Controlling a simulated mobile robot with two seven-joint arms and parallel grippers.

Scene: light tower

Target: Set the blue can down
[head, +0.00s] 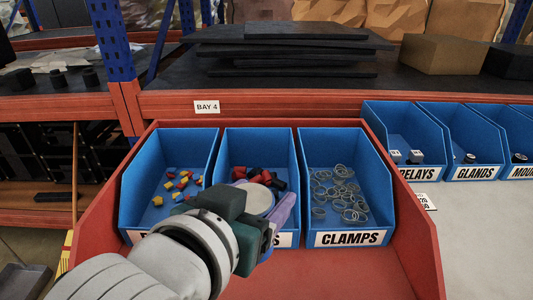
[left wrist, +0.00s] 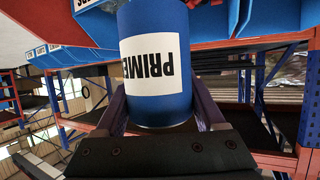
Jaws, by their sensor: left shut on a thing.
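The blue can (left wrist: 155,65) fills the middle of the left wrist view, with a white label reading PRIME, upside down in that picture. My left gripper (left wrist: 160,110) is shut on it, one purple finger on each side. In the head view my left gripper (head: 268,207) is in front of the middle blue bin. A pale round top, apparently the can's lid (head: 257,200), shows between its fingers; the rest of the can is hidden by the gripper. I cannot tell whether the can touches anything below. My right gripper is not in view.
A red tray (head: 345,272) holds three blue bins with small parts, the right one labelled CLAMPS (head: 350,239). Its floor is bare front right. More blue bins (head: 474,145) stand on a grey surface at right. A red shelf beam (head: 290,103) runs behind, below stacked dark sheets (head: 290,50).

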